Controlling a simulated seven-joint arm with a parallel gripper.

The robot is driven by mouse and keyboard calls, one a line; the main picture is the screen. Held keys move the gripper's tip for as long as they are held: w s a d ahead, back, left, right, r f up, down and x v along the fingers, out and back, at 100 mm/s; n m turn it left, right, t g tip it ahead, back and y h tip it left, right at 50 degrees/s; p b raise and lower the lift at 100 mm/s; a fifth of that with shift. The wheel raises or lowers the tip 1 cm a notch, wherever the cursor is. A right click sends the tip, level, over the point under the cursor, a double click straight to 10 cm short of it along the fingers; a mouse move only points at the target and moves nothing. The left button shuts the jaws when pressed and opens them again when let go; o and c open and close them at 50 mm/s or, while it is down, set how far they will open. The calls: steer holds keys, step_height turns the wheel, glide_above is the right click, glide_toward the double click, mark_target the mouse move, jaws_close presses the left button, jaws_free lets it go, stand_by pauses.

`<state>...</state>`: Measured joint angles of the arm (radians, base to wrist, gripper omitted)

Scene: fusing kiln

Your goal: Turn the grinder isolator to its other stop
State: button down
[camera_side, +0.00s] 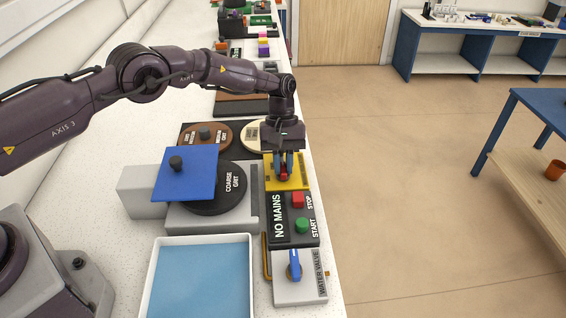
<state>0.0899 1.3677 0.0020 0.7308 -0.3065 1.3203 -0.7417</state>
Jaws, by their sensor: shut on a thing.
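The grinder isolator is a yellow plate (299,181) near the right edge of the white bench. A small red knob (284,171) shows on it. My gripper (284,166) points down over the plate and is shut on the red knob, with blue fingertips on either side. The fingers hide much of the knob, so I cannot tell its exact angle.
In front of the plate is a black panel (279,222) with a red STOP button (298,200) and a green START button (302,225). A water valve (295,268) with a blue lever is nearer. A grinder with a blue lid (187,180) stands left. A blue-lined tray (150,290) lies in front.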

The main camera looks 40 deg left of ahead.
steer(key=shift+f, duration=0.2)
steer(key=c, duration=1.1)
jaws_free()
steer(key=shift+r, duration=0.15)
steer(key=v, duration=1.1)
steer(key=shift+a+r, duration=0.15)
steer(key=shift+r, duration=0.25)
